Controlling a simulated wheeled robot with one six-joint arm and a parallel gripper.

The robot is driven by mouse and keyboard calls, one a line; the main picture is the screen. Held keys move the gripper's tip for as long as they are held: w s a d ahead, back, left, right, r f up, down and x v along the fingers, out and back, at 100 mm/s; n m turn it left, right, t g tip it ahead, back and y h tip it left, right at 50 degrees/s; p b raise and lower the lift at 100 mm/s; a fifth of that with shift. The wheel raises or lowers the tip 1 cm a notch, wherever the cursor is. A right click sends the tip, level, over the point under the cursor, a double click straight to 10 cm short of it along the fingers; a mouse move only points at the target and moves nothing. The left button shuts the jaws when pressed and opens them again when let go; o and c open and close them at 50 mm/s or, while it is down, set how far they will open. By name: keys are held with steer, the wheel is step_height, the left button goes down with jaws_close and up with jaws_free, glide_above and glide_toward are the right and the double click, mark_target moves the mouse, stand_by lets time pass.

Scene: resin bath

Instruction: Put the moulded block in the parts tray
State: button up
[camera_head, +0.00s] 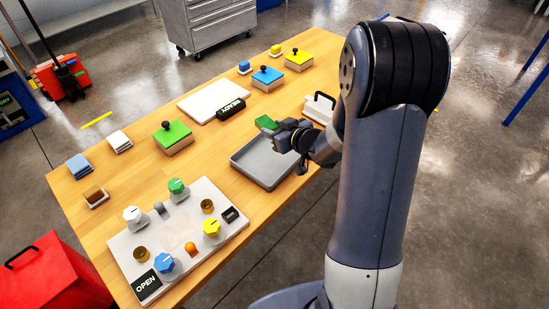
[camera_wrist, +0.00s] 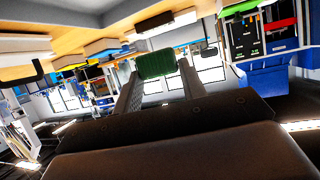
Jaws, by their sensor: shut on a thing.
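The moulded block, a small green piece (camera_head: 265,122), is held between the tips of my gripper (camera_head: 274,127). In the wrist view the green block (camera_wrist: 155,64) sits between the two grey fingers (camera_wrist: 157,75), which are shut on it. The parts tray, a shallow grey tray (camera_head: 241,164), lies on the table just below and in front of my gripper. The block appears above the tray's far edge; its exact height is hard to tell. My wrist hides the tray's right side.
A white panel (camera_head: 183,248) with several knobs and an OPEN label stands at the near left. A green-topped block with a black knob (camera_head: 173,137), a white slab (camera_head: 205,97) and a handled white block (camera_head: 319,107) surround the tray. The tray's visible floor is empty.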

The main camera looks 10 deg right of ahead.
mark_target(284, 162)
steer(key=shift+d+n+g+y+b, duration=0.4)
steer(key=shift+d+n+y+b, duration=0.1)
steer(key=shift+n+y, duration=0.2)
steer(key=shift+n+g+y, duration=0.4)
steer(key=shift+n+y, duration=0.2)
steer(key=f, duration=0.3)
steer(key=d+f+b, duration=0.1)
steer(key=f, duration=0.6)
steer(key=shift+s+d+f+b, duration=0.2)
steer(key=shift+s+d+b, duration=0.1)
steer(key=shift+s, duration=0.1)
steer(key=shift+f, duration=0.2)
steer(key=o, duration=1)
